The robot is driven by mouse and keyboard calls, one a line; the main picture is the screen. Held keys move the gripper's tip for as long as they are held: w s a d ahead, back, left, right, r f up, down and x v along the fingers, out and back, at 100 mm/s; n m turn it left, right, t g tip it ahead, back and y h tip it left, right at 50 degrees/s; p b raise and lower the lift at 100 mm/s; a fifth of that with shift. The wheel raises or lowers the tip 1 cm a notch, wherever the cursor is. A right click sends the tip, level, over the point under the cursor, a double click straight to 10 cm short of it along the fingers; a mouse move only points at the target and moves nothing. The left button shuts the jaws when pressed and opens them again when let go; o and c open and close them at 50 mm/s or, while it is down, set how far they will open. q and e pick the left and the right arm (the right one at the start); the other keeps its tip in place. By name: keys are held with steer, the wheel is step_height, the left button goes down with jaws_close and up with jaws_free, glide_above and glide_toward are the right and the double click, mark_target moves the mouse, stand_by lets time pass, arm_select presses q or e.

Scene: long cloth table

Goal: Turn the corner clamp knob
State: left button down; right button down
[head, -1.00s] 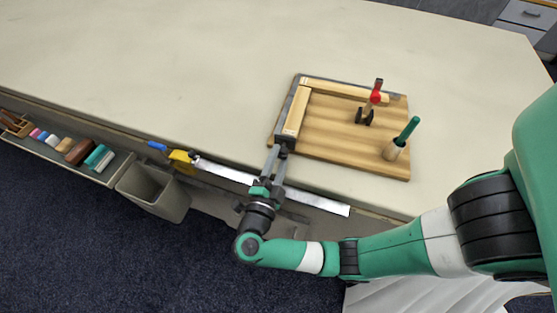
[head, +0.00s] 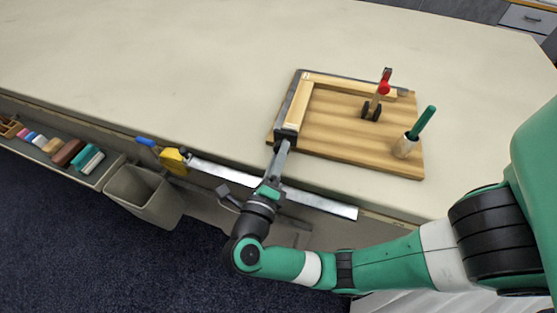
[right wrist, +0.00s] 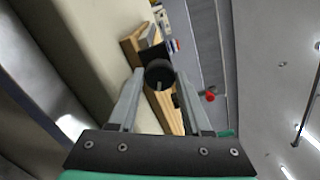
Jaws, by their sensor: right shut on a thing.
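The corner clamp is a dark L-shaped frame (head: 292,98) along the left and far edges of a wooden board (head: 345,140), with two pale wood strips (head: 305,103) set in its corner. My right gripper (head: 283,145) is at the clamp's near end, at the board's front left. In the right wrist view the round dark knob (right wrist: 160,73) sits between the fingertips (right wrist: 160,88), and the gripper is shut on it. In the head view the fingers mostly hide the knob. My left gripper is out of view.
A red-and-black clamp (head: 378,95) and a green-handled tool in a wooden holder (head: 406,147) stand on the board. A bar clamp with yellow jaw (head: 173,160) runs along the table's front edge. A bin (head: 143,195) stands below. The table (head: 180,70) is clear at left.

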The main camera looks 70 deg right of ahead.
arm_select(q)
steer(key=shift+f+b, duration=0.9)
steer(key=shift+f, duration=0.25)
arm_select(e)
steer(key=shift+m, duration=1.2)
steer(key=shift+c, duration=1.7)
jaws_free()
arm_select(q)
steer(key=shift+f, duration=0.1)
arm_select(e)
steer(key=shift+a, duration=0.1)
